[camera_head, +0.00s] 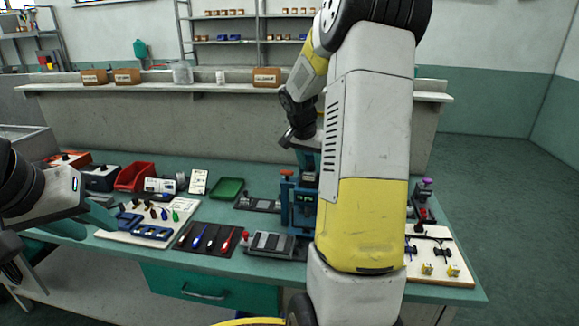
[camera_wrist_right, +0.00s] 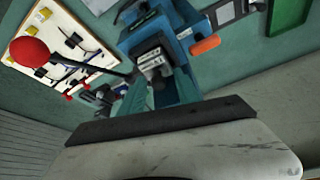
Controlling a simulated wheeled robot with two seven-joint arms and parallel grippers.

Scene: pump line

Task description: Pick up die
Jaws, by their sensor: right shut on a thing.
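My right gripper (camera_head: 308,163) points down over the blue press (camera_head: 299,205) on the bench. In the right wrist view its blue-green fingers (camera_wrist_right: 160,88) are shut on a small grey metal block that looks like the die (camera_wrist_right: 151,62). The block lies between the fingertips, close to the blue press body (camera_wrist_right: 150,25). I cannot tell whether it still touches the press. My left gripper (camera_head: 98,214) hangs at the left over the bench edge, near a white tool board. The spacing of its fingers is unclear.
The white board (camera_head: 118,233) holds blue holders and small tools. A dark mat (camera_head: 205,238) with screwdrivers, a red bin (camera_head: 135,177) and a green tray (camera_head: 227,188) are on the bench. A white board (camera_head: 451,265) with yellow parts is at right. My right arm hides the bench's middle right.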

